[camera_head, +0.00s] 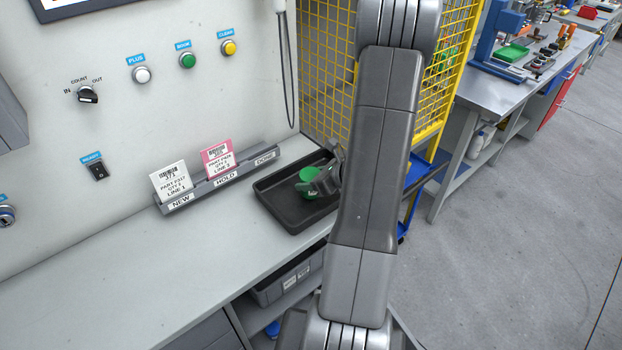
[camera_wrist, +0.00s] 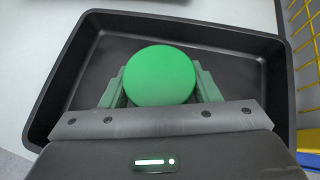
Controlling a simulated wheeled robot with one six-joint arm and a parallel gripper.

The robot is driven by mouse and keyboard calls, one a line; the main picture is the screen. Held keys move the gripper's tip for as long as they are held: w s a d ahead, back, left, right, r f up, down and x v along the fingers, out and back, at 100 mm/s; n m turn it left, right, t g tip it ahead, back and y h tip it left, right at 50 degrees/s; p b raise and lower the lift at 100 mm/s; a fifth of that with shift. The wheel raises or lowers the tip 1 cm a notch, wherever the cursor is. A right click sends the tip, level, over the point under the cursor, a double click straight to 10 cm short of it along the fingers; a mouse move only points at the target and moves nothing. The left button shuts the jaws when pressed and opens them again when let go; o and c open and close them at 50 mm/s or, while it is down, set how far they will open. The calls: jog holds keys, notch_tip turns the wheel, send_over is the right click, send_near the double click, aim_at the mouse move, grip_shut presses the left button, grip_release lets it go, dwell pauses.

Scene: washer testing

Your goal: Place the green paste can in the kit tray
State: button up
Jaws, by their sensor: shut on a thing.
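The green paste can (camera_head: 309,175) is between the fingers of my gripper (camera_head: 318,186), over the black kit tray (camera_head: 277,212). In the wrist view the can's round green top (camera_wrist: 160,75) faces the camera, with a finger of my gripper (camera_wrist: 160,88) on each side. The tray's walls (camera_wrist: 52,88) surround the can and fingers in that view. The can's lower part is hidden, so I cannot tell whether it touches the tray floor. My arm hides the right part of the tray in the head view.
A card rack (camera_head: 218,183) marked NEW, HOLD and DONE stands behind and left of the tray, holding a white and a pink card. A yellow mesh fence (camera_head: 326,70) rises behind. The grey bench (camera_head: 170,270) is clear to the left. A grey bin (camera_head: 290,280) sits below.

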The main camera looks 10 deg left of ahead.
jog(key=o, duration=1.1)
jog(key=shift+r+p, duration=0.15)
jog(key=shift+p, duration=0.2)
jog(key=v, duration=1.2)
jog(key=shift+b, duration=0.4)
